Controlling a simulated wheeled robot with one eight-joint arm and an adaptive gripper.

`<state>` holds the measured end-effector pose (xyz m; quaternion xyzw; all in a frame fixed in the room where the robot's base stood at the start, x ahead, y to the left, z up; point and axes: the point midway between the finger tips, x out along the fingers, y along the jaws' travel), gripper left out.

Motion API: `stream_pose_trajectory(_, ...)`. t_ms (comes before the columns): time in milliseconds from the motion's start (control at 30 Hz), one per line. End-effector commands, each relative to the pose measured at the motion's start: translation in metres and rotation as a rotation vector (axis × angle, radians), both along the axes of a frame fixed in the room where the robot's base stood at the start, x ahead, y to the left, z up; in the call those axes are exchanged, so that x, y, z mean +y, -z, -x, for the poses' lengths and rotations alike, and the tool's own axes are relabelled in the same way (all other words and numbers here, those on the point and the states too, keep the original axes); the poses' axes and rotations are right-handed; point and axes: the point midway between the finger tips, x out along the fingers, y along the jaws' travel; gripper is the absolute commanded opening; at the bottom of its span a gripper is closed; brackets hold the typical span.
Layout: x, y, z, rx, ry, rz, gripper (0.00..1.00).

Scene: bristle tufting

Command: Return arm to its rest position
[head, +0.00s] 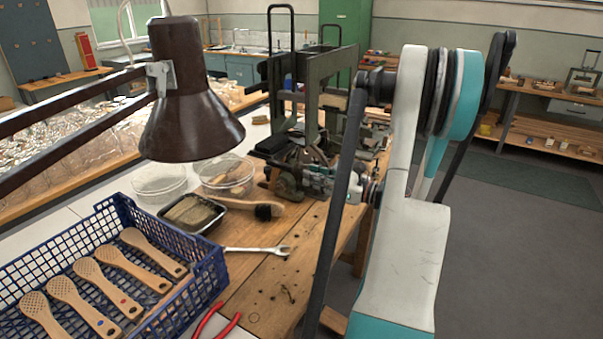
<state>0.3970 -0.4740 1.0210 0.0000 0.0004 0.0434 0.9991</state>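My white and teal arm (405,250) rises on the right side of the head view, folded upright beside the wooden workbench (262,285). Its upper joint has black and teal rings at the top. Part of that machine is hidden by my arm.
A blue crate (212,272) holds several perforated wooden brush handles (115,262). A brown lamp (190,110) hangs over the bench. Clear dishes (226,178), a black tray (190,213), a wrench (257,249) and red pliers (213,322) lie nearby. Open floor (500,250) lies right.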

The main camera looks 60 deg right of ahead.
Motion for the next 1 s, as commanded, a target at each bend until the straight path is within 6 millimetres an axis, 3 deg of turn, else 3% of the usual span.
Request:
stream_pose_trajectory(200,-0.001,0.0,0.013,0.0,0.0,0.0,0.23)
stream_pose_trajectory(800,-0.001,-0.001,0.013,0.003,0.0,0.003,0.23)
stream_pose_trajectory(1000,-0.015,-0.017,0.006,0.125,0.033,0.149,0.23)
